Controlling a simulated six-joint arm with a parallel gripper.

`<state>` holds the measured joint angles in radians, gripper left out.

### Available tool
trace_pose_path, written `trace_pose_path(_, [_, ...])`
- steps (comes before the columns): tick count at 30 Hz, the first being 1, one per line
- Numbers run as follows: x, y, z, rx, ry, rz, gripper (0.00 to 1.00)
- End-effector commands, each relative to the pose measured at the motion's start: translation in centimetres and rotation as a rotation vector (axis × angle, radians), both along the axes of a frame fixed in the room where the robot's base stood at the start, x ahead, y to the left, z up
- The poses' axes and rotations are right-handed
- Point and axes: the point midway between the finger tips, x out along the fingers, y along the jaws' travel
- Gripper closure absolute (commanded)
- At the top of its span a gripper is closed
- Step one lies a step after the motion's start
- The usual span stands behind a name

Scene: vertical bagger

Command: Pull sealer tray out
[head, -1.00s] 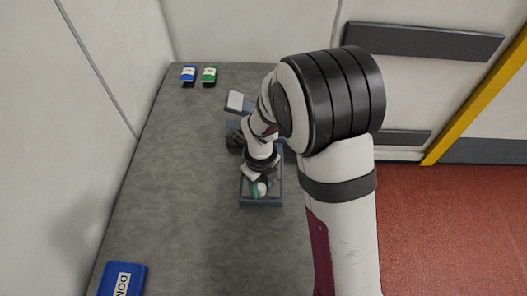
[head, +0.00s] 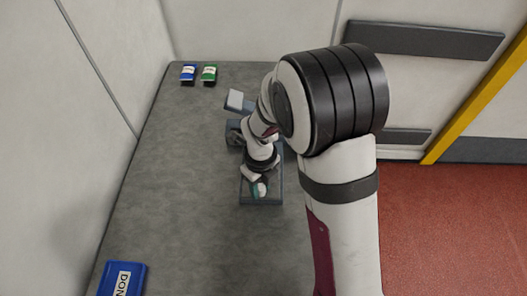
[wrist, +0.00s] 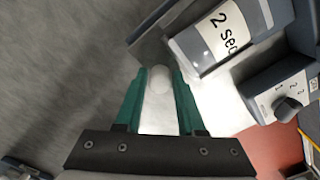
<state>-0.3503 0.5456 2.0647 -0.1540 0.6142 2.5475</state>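The bagger is a small grey-blue machine on the counter, and its base (head: 262,200) shows below my gripper in the head view. In the wrist view a label on it reads "2 sec" (wrist: 224,30). A pale round knob (wrist: 160,78) stands over a bright whitish plate (wrist: 165,112); I cannot tell for sure that these are the sealer tray and its handle. My gripper (wrist: 160,76) has its green fingertips on either side of the knob, apparently touching it. It points down over the machine's front (head: 259,188). My arm hides much of the machine.
A dial (wrist: 288,108) marked with numbers sits right of the fingers in the wrist view. A blue box (head: 122,280) lies at the near left. The left counter (head: 180,180) is clear.

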Motion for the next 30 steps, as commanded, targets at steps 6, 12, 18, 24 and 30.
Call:
trace_pose_path(6, [0.0, 0.0, 0.0, 0.000, 0.000, 0.001, 0.29])
trace_pose_path(12, [0.0, 0.0, 0.0, 0.000, 0.000, 0.001, 0.29])
trace_pose_path(18, [0.1, 0.0, 2.4, 0.001, -0.004, 0.000, 0.29])
trace_pose_path(24, [0.1, 0.0, 4.7, 0.001, -0.003, 0.001, 0.29])
trace_pose_path(30, [0.0, 0.0, 5.0, 0.000, 0.000, 0.001, 0.29])
